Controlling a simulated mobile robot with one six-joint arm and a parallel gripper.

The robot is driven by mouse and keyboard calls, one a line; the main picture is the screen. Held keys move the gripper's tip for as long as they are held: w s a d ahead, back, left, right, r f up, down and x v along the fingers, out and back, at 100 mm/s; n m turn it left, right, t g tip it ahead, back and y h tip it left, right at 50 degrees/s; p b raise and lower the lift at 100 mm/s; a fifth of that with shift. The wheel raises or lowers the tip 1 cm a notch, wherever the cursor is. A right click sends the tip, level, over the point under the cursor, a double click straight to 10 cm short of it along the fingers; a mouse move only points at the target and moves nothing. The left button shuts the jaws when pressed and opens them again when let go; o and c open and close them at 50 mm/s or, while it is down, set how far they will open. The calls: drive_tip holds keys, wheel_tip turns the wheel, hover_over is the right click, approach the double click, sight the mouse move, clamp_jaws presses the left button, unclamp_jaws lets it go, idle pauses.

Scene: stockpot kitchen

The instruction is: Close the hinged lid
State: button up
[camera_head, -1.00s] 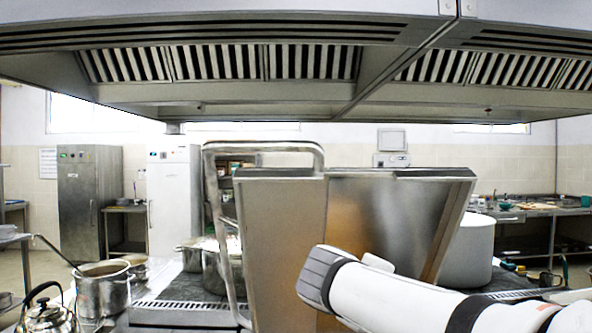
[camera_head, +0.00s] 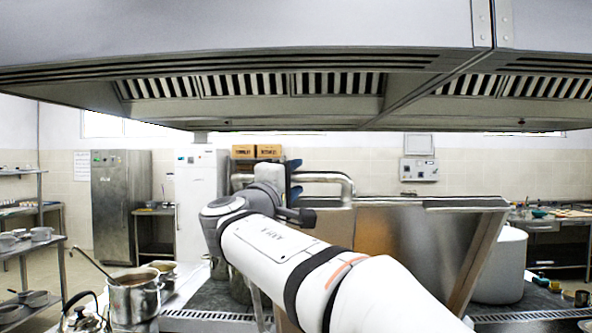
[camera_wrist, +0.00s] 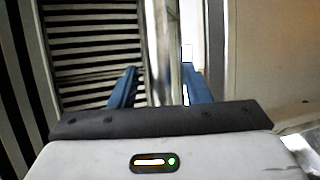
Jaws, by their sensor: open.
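The hinged lid (camera_head: 405,235) is a large grey metal panel standing raised in the middle of the head view. A bent tubular handle (camera_head: 325,177) sticks out from its upper left side. My gripper (camera_head: 292,177) is beside the handle's left part, with blue fingers. In the wrist view, the fingers of my gripper (camera_wrist: 158,72) are apart, and the handle bar (camera_wrist: 166,45) runs up between them in the picture. I cannot tell whether either finger touches the bar. My arm hides the lower left of the lid and the handle's lower end.
A vent hood (camera_head: 250,90) spans overhead. A big pale pot (camera_head: 503,265) stands right of the lid. A steel pot with a ladle (camera_head: 133,298) and a kettle (camera_head: 82,318) are at the lower left. Steel cabinets (camera_head: 120,205) stand behind.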

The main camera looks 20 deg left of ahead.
drive_tip(key=shift+w+d+r, duration=0.15)
drive_tip(key=shift+w, duration=0.45)
clamp_jaws()
drive_tip(key=shift+s, duration=0.1)
